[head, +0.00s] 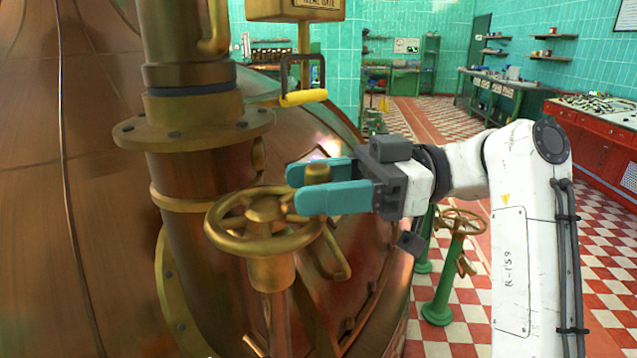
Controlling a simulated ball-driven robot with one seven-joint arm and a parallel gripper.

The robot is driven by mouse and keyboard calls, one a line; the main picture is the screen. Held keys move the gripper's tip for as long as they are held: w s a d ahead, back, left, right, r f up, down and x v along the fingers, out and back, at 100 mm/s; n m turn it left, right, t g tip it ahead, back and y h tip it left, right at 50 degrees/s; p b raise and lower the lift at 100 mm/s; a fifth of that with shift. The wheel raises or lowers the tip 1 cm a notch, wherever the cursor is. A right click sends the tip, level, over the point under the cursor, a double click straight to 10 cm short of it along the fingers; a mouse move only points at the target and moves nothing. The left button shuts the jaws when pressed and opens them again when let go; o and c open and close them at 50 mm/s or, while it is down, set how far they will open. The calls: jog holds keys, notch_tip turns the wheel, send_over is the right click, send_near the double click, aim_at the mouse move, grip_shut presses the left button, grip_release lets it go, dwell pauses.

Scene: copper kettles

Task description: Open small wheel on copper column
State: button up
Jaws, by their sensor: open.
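The small brass wheel (262,222) sits on top of a thin copper column (268,315) in the lower middle of the head view. It has a round rim with spokes and an upright knob (317,173) at its right far side. My gripper (308,188) has two teal fingers pointing left. The fingers are apart, one on the far side and one on the near side of the knob. The near finger hides the knob's lower part, so I cannot tell whether the fingers touch it.
A large copper kettle (60,200) and a thick flanged pipe (190,130) stand close at left. A yellow-handled lever (303,97) is behind the wheel. A second wheel (461,221) on a green stand (440,290) is at right. Checkered floor (600,280) lies beyond.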

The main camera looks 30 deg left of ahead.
jog(key=b+v, duration=0.1)
jog(key=v, duration=1)
notch_tip(320, 180, down, 14)
jog(key=w+d+m+t+y, duration=0.1)
jog(key=w+d+m+t, duration=0.1)
jog(key=m+t, duration=0.3)
jog(key=s+d+f+m+t+h+p, duration=0.15)
jog(key=d+f+m, duration=0.3)
jog(key=f, duration=0.45)
jog(key=s+d+f+m+t+h, duration=0.1)
jog(key=s+d+f+m+t, duration=0.3)
jog(key=f, duration=0.5)
jog(key=s+d+f+m+t+h+p, duration=0.15)
jog(key=d+f+m, duration=0.3)
jog(key=f, duration=0.45)
jog(key=s+d+f+m+t+h, duration=0.1)
jog(key=s+d+f+m+h, duration=0.25)
jog(key=s+d, duration=0.3)
jog(key=s+d+f+m+t+h, duration=0.1)
jog(key=s+d+f+m+h, duration=0.1)
jog(key=s+d+f, duration=0.4)
jog(key=s+d+r+m+h, duration=0.1)
jog(key=s+d+m+h, duration=0.1)
jog(key=s+d, duration=0.3)
jog(key=s+d+r+m+h+p, duration=0.1)
jog(key=s+d+r+m+h, duration=0.1)
jog(key=s+d, duration=0.4)
jog(key=shift+s, duration=0.85)
jog(key=shift+r+h, duration=0.1)
jog(key=shift+h, duration=0.15)
